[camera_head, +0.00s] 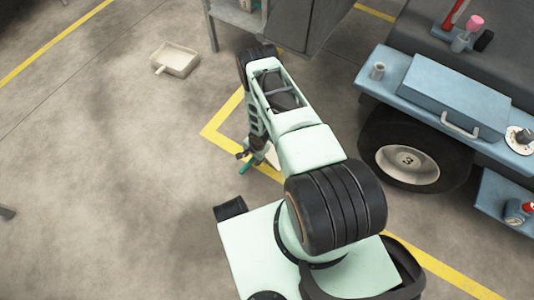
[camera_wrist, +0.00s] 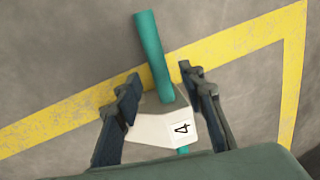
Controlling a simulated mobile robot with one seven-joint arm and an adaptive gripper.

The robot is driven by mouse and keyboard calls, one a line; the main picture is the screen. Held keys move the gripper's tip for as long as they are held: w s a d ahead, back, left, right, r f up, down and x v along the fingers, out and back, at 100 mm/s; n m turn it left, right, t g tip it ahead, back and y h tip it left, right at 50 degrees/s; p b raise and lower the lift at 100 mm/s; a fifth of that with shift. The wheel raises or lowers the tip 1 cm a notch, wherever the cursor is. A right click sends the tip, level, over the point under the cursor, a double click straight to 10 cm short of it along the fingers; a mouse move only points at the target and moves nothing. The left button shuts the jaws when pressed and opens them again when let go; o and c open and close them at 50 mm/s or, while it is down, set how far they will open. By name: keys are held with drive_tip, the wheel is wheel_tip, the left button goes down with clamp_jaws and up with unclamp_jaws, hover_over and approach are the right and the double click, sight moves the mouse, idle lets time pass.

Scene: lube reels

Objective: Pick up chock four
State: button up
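Chock four (camera_wrist: 155,128) is a pale wedge-shaped block with a black "4" on its face and a teal bar handle (camera_wrist: 152,50). It is on the floor by the yellow line. In the head view, a pale part of the chock (camera_head: 271,156) and the teal handle (camera_head: 245,167) show beside my gripper (camera_head: 250,151). In the wrist view, my gripper (camera_wrist: 160,82) is open, with one finger on each side of the chock and handle. The fingers look apart from the handle; whether they touch the block is unclear. The lower part of the chock is hidden by my gripper.
A beige tray (camera_head: 174,60) lies on the floor at the upper left. A grey metal stand (camera_head: 237,18) is at the top. The left floor is mostly clear.

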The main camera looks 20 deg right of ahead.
sight(251, 161)
drive_tip(key=f, duration=0.1)
drive_tip(key=f+b, duration=0.1)
drive_tip(key=f, duration=0.1)
drive_tip(key=f+b, duration=0.1)
drive_tip(key=shift+w+a+f, duration=0.3)
drive_tip(key=shift+f, duration=0.05)
clamp_jaws()
